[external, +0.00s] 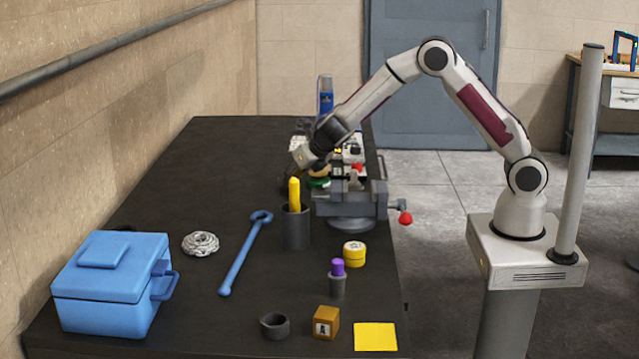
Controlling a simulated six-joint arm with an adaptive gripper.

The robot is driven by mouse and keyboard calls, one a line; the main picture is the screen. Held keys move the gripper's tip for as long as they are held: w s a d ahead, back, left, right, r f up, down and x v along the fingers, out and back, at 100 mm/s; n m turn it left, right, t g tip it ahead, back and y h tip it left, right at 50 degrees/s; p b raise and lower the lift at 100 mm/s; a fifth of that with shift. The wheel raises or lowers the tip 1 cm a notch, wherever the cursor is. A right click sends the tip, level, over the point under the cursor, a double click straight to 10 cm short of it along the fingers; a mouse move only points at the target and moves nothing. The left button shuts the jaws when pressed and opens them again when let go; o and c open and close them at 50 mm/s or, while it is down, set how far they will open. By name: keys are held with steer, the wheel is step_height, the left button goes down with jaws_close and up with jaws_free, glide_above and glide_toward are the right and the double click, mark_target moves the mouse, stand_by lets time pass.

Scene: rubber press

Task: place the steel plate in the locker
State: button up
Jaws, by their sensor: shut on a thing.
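My gripper (303,158) is at the far end of the black table, beside the left side of the grey vise-like press (350,205). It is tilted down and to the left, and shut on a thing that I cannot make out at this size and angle. I cannot pick out the steel plate for certain. A tall blue-grey metal door or locker front (425,80) stands shut against the back wall, beyond the table. I cannot tell whether it is the locker.
On the black table (190,290) are a blue toolbox (110,290), a blue wrench (243,255), a dark cup with a yellow tool (296,228), a yellow roll (354,254) and a yellow sheet (375,337). The table's middle left is mostly clear.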

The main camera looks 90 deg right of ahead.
steer(key=shift+f, duration=0.55)
steer(key=shift+f, duration=0.15)
steer(key=o, duration=1)
steer(key=shift+s+a+r, duration=0.15)
steer(key=shift+r, duration=0.25)
steer(key=v, duration=1.1)
steer(key=shift+s+a+r, duration=0.1)
steer(key=shift+r, duration=0.05)
